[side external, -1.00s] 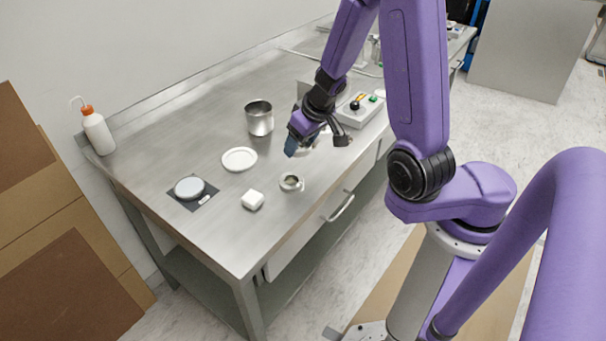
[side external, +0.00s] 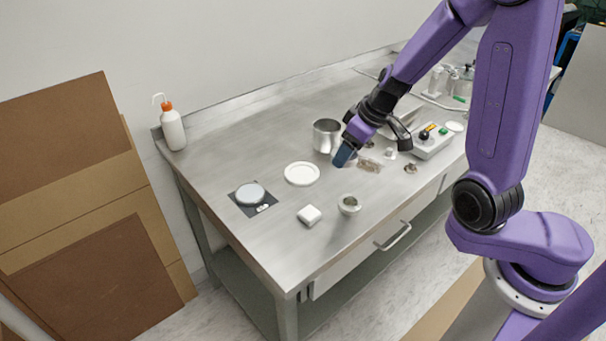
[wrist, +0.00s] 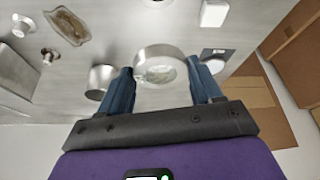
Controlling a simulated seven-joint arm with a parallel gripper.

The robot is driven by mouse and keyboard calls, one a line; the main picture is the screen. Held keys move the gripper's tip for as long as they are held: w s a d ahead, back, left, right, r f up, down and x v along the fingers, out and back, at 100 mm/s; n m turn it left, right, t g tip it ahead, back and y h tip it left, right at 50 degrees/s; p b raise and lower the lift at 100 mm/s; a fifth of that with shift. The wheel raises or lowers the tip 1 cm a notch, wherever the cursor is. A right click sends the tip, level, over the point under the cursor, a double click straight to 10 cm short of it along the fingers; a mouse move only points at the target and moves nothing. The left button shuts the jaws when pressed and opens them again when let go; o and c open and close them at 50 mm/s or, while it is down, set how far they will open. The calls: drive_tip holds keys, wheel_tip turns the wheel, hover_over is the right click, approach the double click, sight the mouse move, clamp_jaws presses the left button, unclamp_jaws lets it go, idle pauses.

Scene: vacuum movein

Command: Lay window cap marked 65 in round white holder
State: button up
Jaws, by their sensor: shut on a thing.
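My gripper (side external: 343,156) is above the steel table, to the right of the round white holder (side external: 302,173), a shallow white dish. In the wrist view my gripper (wrist: 164,88) has its two blue fingers on either side of a silvery round window cap (wrist: 158,66) with a clear, glassy middle. It is shut on the cap and holds it clear of the table. No 65 marking is readable. In the side view the fingers hide the cap. In the wrist view I cannot make out the white holder, which may be hidden behind the cap.
A steel cup (side external: 327,136) stands close behind the gripper. A white block (side external: 309,215), a small metal pot (side external: 349,204) and a grey disc (side external: 250,193) on a dark mat are nearby.

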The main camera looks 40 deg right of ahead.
drive_tip(key=shift+a+r+n, duration=0.1)
drive_tip(key=shift+r+n, duration=0.4)
drive_tip(key=shift+r, duration=0.25)
drive_tip(key=shift+s+r+y, duration=0.15)
drive_tip(key=shift+r+y, duration=0.15)
drive_tip(key=shift+r, duration=0.1)
drive_tip(key=shift+n, duration=0.3)
drive_tip(key=w+f, duration=0.3)
drive_tip(key=w, duration=0.1)
drive_tip(key=w+f, duration=0.3)
drive_tip(key=w, duration=0.2)
drive_tip(key=w+a+f, duration=0.1)
drive_tip(key=w+f, duration=0.2)
drive_tip(key=w, duration=0.1)
drive_tip(key=shift+w+f, duration=0.2)
drive_tip(key=shift+w, duration=0.05)
drive_tip(key=shift+w+f, duration=0.2)
drive_tip(key=shift+f, duration=1.55)
drive_tip(key=shift+f, duration=0.4)
drive_tip(key=shift+f, duration=0.2)
